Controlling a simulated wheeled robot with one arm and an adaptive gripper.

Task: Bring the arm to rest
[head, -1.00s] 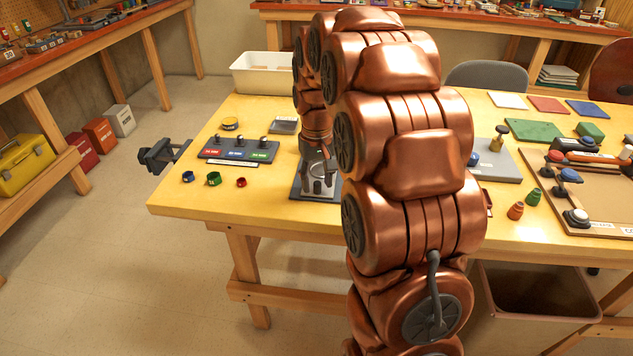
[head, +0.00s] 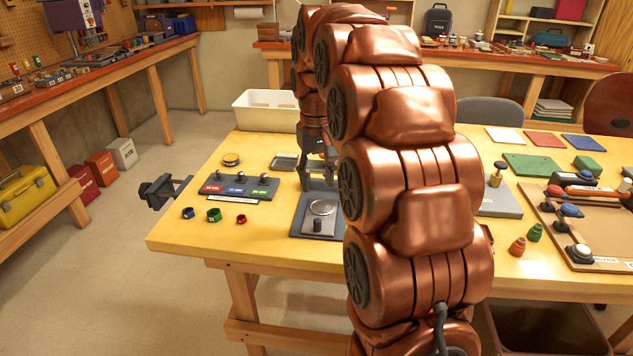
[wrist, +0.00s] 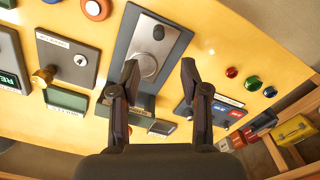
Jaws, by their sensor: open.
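My gripper (head: 318,178) hangs from my copper-coloured arm above the wooden table (head: 190,238), over the back part of a dark plate (head: 298,226). In the wrist view my gripper (wrist: 158,75) shows two dark fingers spread apart with nothing held between them. The plate carries a grey panel with a round silver disc (head: 322,207) and a dark knob (head: 317,226) in front of it. In the wrist view the disc (wrist: 144,66) lies near the left fingertip, below it. My arm hides part of the table's middle.
A white bin (head: 262,112) is at the back edge. A vise (head: 160,190) juts from the left edge. A brown board with knobs (head: 600,220) lies right.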

